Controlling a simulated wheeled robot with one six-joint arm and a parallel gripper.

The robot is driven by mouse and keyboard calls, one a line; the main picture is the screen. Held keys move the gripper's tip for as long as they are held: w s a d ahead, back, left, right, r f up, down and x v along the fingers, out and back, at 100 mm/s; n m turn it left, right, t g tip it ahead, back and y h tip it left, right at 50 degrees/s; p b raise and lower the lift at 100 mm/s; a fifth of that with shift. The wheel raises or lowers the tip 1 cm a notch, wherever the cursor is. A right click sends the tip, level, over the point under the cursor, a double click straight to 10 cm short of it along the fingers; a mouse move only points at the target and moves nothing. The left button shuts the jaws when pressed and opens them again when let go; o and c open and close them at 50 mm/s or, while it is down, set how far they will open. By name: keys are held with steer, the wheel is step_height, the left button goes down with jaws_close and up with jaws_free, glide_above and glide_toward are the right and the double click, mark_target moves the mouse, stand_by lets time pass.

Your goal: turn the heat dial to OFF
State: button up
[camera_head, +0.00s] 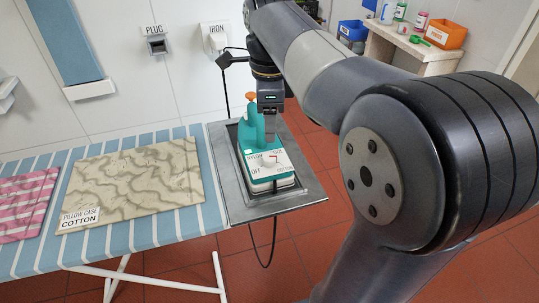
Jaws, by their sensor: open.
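A teal iron (249,138) rests on a grey metal plate (307,194) at the right end of the ironing board. A white panel on its near end bears the heat dial (271,157), with a small red mark. Lettering surrounds the dial; COTTON reads at the lower right and OFF seems to be at the lower left. The dial's exact setting is too small to tell. My gripper (269,112) is open and points down over the iron's handle, behind the dial in the picture. Its fingertips are small, and whether they touch the iron cannot be told.
A blue striped ironing board (150,234) carries a beige pillow case (135,180) and a pink striped cloth (25,204). A cord hangs below the plate. PLUG (157,45) and IRON (214,40) wall fittings are behind. A shelf with bins (443,34) stands back right.

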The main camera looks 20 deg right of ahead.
mark_target(270, 157)
step_height(270, 157, down, 9)
steer(key=shift+f+b, duration=0.15)
steer(key=shift+b, duration=0.7)
steer(key=shift+c, duration=0.2)
steer(key=c, duration=0.9)
steer(key=shift+c, duration=0.2)
